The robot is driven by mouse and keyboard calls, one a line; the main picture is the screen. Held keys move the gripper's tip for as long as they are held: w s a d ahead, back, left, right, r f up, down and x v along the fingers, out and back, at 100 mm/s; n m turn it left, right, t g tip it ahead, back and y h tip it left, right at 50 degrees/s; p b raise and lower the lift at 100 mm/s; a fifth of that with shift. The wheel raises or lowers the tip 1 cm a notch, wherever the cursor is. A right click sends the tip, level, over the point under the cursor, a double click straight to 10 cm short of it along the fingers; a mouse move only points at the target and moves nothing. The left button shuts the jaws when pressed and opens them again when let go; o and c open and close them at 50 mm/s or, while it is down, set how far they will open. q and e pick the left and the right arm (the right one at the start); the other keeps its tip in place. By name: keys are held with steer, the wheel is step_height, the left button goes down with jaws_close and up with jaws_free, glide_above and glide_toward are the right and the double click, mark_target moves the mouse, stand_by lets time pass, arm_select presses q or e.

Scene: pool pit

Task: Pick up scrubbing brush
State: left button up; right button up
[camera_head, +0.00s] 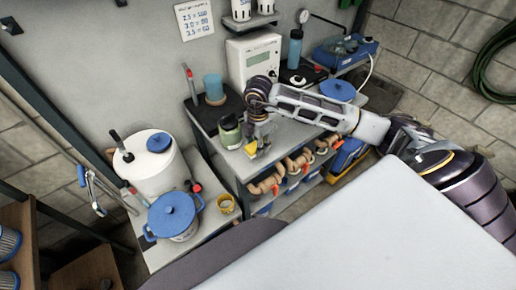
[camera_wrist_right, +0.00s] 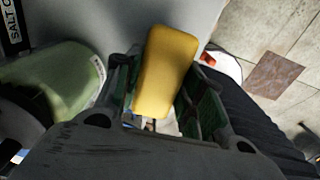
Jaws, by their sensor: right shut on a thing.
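The scrubbing brush shows as a yellow block (camera_wrist_right: 166,72) between the fingers of my right gripper (camera_wrist_right: 165,110) in the wrist view. In the head view the brush is a small yellow patch (camera_head: 251,149) at the tip of my right gripper (camera_head: 260,142). The gripper is shut on it, over the front part of the grey bench (camera_head: 227,161). I cannot tell whether the brush touches the bench top. The gripper covers part of the brush. My left gripper is not in view.
A green bottle (camera_head: 229,132) stands close to the left of the right gripper; it also shows in the wrist view (camera_wrist_right: 62,78). Orange pipe fittings (camera_head: 266,186) sit below the bench top.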

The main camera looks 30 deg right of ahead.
steer(key=shift+r+b, duration=0.3)
steer(key=shift+r, duration=3.25)
